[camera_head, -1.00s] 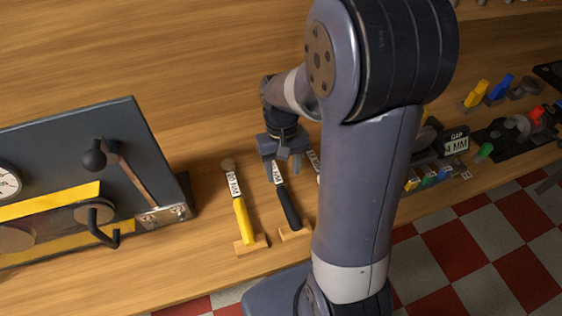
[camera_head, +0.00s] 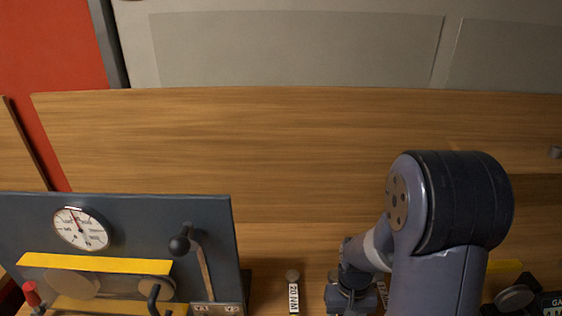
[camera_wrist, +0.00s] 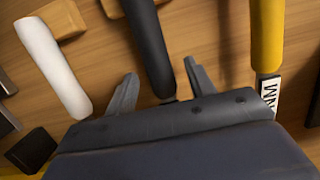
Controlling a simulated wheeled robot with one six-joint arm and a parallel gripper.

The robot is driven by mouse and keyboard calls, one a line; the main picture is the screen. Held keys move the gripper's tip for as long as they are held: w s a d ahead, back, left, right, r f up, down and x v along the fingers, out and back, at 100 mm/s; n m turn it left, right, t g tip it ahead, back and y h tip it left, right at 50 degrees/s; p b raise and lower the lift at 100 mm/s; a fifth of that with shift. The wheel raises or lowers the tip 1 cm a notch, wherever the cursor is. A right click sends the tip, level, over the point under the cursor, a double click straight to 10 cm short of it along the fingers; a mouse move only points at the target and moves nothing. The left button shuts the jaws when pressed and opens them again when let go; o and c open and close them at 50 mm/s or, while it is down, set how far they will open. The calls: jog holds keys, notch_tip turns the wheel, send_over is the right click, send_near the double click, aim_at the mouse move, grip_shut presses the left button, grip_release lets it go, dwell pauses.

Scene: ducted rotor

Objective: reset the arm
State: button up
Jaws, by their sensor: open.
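My gripper (camera_wrist: 158,92) shows in the wrist view with its two fingers apart. A black-handled tool (camera_wrist: 149,45) lies between and beyond the fingers; I see no grip on it. In the head view, my arm stands at the lower right, and my gripper (camera_head: 350,300) is at the bottom edge, its fingertips cut off by the frame.
A white-handled tool (camera_wrist: 55,68) and a yellow-handled tool (camera_wrist: 267,35) lie on either side. A dark panel (camera_head: 135,225) with a gauge (camera_head: 81,229) and a lever (camera_head: 203,268) stands at left. The bench behind (camera_head: 250,150) is clear.

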jog(key=shift+s+f, duration=0.25)
jog(key=shift+f, duration=0.85)
jog(key=shift+r+p, duration=0.45)
jog(key=shift+r, duration=0.05)
jog(key=shift+f, duration=0.1)
